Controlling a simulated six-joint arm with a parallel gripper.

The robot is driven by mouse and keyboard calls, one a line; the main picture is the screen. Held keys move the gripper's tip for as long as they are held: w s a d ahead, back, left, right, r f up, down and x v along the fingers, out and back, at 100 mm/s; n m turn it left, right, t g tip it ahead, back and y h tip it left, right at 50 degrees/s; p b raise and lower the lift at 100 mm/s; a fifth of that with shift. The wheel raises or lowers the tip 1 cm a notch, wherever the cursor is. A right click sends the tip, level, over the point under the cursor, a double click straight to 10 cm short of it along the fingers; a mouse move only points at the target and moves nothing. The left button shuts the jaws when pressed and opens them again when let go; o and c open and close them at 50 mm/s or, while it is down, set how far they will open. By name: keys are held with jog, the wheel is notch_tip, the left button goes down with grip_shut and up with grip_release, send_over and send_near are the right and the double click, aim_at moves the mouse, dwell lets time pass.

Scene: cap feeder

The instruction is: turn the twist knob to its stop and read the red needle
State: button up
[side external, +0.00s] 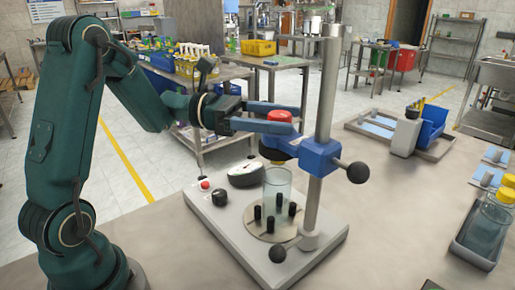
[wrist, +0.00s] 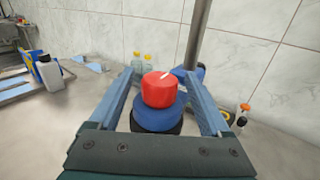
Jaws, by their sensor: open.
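The red twist knob (side external: 279,115) sits on a blue and black head above a clear jar (side external: 277,185). In the wrist view the red knob (wrist: 159,90) shows a white mark on its top, pointing toward the upper right. My gripper (side external: 297,121) is open, with its two blue fingers on either side of the knob. In the wrist view there is a visible gap between the knob and each finger of my gripper (wrist: 160,75). The round gauge (side external: 245,174) lies on the base at the left of the jar. Its needle is too small to read.
A steel column (side external: 325,95) with a blue clamp (side external: 321,158) and black ball handle (side external: 354,171) stands right beside the fingers. The base (side external: 225,229) carries a red button (side external: 205,184) and small black knob (side external: 219,196). A tray (side external: 473,252) with yellow-capped bottles stands right.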

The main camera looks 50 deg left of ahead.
grip_shut()
jog(key=shift+m+g, duration=0.3)
jog(key=shift+g, duration=0.1)
jog(key=m+g+h, duration=0.2)
jog(key=g, duration=0.1)
jog(key=shift+m+g+h, duration=0.5)
jog(key=shift+m+g, duration=1.1)
jog(key=shift+g, duration=1.2)
